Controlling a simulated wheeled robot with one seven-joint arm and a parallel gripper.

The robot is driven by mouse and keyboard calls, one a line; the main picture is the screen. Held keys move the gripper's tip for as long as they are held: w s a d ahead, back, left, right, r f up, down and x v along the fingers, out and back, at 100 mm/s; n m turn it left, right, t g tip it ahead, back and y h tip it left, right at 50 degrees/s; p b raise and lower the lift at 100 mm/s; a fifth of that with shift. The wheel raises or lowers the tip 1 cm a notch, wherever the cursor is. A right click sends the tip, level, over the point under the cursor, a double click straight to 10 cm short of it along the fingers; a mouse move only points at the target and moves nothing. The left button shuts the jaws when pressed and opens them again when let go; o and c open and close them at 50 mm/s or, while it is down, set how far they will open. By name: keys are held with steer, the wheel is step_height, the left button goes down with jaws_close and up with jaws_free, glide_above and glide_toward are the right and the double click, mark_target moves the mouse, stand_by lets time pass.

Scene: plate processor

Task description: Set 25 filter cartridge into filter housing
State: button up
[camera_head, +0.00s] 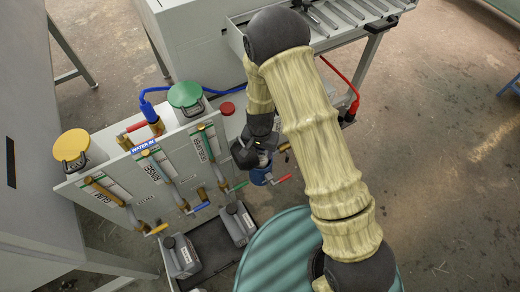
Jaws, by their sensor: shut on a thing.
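My gripper (256,158), dark grey, is at the end of the cream-sleeved arm near the picture's middle, to the right of the valve panel. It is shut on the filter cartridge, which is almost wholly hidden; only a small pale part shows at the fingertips. Just below the fingers is a round blue part (261,178), which looks like the filter housing, beside red-handled and green-handled valves. The gripper covers part of it from this view. I cannot tell whether the cartridge is inside the housing, touching it or above it.
Grey jugs (183,257) stand in a black tray below. A teal drum (275,255) is under my arm. A grey machine with a roller table (340,25) stands behind. Open floor lies right.

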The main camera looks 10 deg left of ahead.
steer(key=shift+s+d+f+b, duration=0.2)
steer(key=shift+f+b, duration=0.1)
steer(key=shift+f, duration=0.2)
steer(key=shift+s+d+f+b, duration=0.15)
steer(key=shift+f+b, duration=0.15)
steer(key=shift+f, duration=0.2)
steer(key=shift+w+a+f, duration=0.35)
steer(key=shift+f, duration=0.25)
steer(key=shift+f+b, duration=0.25)
steer(key=shift+b, duration=0.15)
steer(key=shift+w, duration=0.1)
steer(key=shift+f, duration=0.25)
